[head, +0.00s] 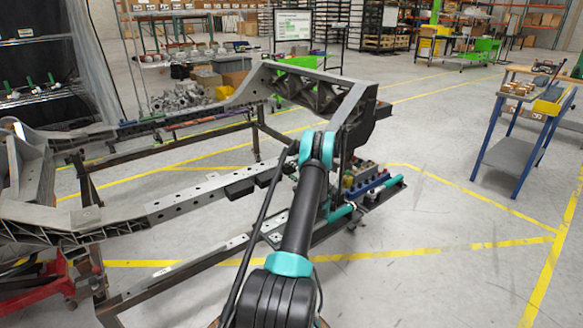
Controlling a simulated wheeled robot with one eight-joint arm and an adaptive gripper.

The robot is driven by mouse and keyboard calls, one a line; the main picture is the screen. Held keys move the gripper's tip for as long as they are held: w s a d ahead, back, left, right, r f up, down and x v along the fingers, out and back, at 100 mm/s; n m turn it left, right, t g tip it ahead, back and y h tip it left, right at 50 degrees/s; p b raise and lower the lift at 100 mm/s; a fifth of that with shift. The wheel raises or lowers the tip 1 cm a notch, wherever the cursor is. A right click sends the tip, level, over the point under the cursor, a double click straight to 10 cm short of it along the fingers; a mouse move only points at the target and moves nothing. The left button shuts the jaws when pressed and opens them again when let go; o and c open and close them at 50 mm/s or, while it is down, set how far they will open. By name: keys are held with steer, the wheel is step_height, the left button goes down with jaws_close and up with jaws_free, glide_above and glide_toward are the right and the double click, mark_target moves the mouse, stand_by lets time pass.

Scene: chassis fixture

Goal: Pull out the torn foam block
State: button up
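I cannot make out a torn foam block in the head view. My black and teal arm (303,205) reaches from the bottom middle up to a teal joint beside the grey chassis frame (185,200). My gripper cannot be made out; the arm and frame may hide it. Small coloured parts (362,180), blue, yellow and red, sit low by the frame's right end, just right of my arm. Teal bar-like pieces (392,183) show beside them. What these pieces belong to is unclear.
A blue-legged workbench (520,150) with small boxes stands at the right. A screen (293,25) and a bright green bin (300,62) stand behind the frame. A red base (35,290) is at lower left. Yellow-lined floor (440,225) is clear between frame and workbench.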

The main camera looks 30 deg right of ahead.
steer(key=c, duration=0.8)
steer(key=shift+s, duration=0.15)
steer(key=shift+s+d, duration=0.2)
steer(key=shift+s, duration=2.85)
